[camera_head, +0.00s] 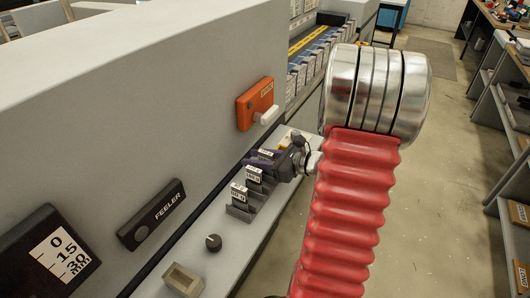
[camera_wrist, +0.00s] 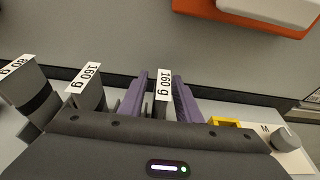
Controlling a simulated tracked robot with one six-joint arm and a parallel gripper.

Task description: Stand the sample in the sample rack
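A sample labelled 160 g (camera_wrist: 163,85) stands upright between the two purple fingers of my gripper (camera_wrist: 160,92) in the wrist view. Narrow gaps show between the fingers and the sample, so my gripper looks open around it. Another 160 g piece (camera_wrist: 84,80) and an 80 g piece (camera_wrist: 18,72) stand to its left. In the head view, the grey sample rack (camera_head: 240,212) is on the ledge with labelled pieces in a row. My gripper (camera_head: 264,157) is at the row's far end. The sample's lower end is hidden by my gripper body.
An orange switch block (camera_head: 256,104) is on the grey machine wall above the rack. A black FEELER unit (camera_head: 152,214), a black knob (camera_head: 213,242) and a small beige box (camera_head: 183,279) are nearer. A yellow part (camera_wrist: 225,122) and a knob (camera_wrist: 285,138) lie right of my fingers.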

